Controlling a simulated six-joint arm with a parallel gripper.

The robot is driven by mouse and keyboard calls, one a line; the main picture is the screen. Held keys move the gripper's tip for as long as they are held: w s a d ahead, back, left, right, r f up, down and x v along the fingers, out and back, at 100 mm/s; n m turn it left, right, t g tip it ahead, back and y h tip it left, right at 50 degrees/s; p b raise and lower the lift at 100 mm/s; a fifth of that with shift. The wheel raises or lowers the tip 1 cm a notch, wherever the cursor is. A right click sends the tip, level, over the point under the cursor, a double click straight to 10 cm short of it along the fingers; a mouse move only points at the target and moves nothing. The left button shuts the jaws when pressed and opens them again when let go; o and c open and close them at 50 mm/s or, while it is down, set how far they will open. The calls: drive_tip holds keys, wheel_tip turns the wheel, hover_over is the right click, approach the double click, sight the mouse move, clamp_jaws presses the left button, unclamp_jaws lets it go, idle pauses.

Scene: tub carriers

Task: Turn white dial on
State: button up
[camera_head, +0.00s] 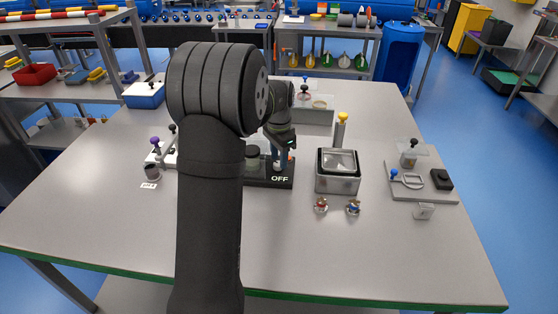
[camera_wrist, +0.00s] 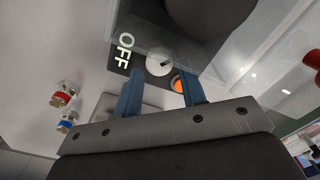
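The white dial (camera_wrist: 159,62) is round and pale, on a black base (camera_wrist: 120,58) beside a white OFF label (camera_wrist: 125,50) in the wrist view. In the head view the OFF label (camera_head: 280,179) shows on the front of the black base (camera_head: 255,181); the dial there is mostly hidden by my gripper. My gripper (camera_wrist: 158,78) has two blue fingers set apart, with the dial just beyond and between their tips. No clear contact with the dial shows. In the head view my gripper (camera_head: 278,160) points down over the base.
An orange round part (camera_wrist: 177,84) lies by the right finger in the wrist view. A dark cylinder (camera_head: 252,167) stands on the base. A metal box (camera_head: 338,171) stands to the right, with two small valves (camera_head: 320,206) in front. The front of the table (camera_head: 370,260) is clear.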

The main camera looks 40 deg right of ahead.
drive_tip(key=shift+f, duration=0.9)
drive_tip(key=shift+c, duration=0.5)
drive_tip(key=c, duration=0.6)
drive_tip(key=shift+n, duration=1.5)
drive_tip(key=o, duration=0.7)
